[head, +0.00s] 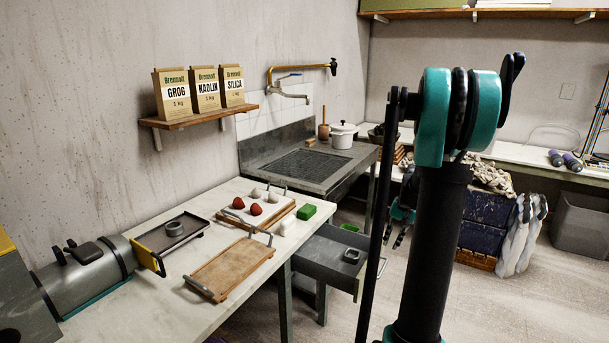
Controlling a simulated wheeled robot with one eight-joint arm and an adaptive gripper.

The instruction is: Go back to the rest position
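My gripper (395,237) hangs beside my arm in the middle right of the head view, partly hidden behind a dark link of mine. Its dark fingers point down and stand apart, with nothing seen between them. It is to the right of the open grey drawer (318,264), apart from it and from the worktop. A small grey dish (351,256) sits in the drawer.
The white table (150,310) carries a wooden board with handles (230,268), a dark tray (190,234), a tray of red and pale lumps (238,216) and a green block (306,212). A sink unit (325,178) stands behind. Floor (475,305) at right is clear.

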